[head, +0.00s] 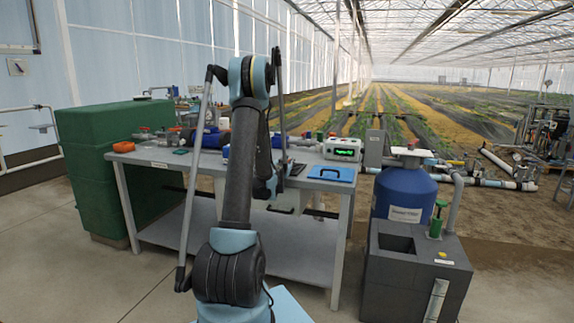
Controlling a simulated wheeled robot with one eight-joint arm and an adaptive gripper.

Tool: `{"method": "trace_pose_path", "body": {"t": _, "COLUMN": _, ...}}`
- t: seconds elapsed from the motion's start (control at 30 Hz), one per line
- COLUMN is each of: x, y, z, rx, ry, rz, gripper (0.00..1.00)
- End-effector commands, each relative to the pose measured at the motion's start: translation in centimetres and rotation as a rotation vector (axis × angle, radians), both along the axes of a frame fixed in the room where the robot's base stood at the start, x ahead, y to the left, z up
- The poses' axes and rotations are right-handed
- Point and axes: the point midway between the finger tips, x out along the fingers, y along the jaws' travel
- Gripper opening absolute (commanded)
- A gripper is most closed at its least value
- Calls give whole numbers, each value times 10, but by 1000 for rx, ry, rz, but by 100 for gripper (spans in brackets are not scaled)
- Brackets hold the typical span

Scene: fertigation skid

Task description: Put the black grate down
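I cannot pick out the black grate with certainty. A small dark flat piece (297,170) shows at the workbench's front edge, just right of my arm; it is too small to tell whether it is the grate. My arm rises in the middle of the head view and bends down over the workbench (210,168). My gripper (268,188) is at the arm's far end, mostly hidden behind the arm links, near the bench's front edge. Its fingers cannot be made out, nor whether they hold anything.
A grey box (415,275) with a dark square opening stands at right, before a blue tank (403,190). A blue clipboard-like piece (331,173) lies on the bench's right end. A green cabinet (110,165) stands at left. Clear floor lies at front left.

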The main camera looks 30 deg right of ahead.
Motion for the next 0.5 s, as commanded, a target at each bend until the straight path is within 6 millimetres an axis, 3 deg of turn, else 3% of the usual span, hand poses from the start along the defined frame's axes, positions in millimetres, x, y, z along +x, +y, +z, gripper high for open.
{"method": "trace_pose_path", "body": {"t": 0.37, "x": 0, "y": 1, "z": 0, "rx": -1, "ry": 1, "rz": 1, "gripper": 31}}
{"method": "trace_pose_path", "body": {"t": 0.5, "x": -7, "y": 10, "z": 0, "rx": -1, "ry": 0, "rz": 2, "gripper": 31}}
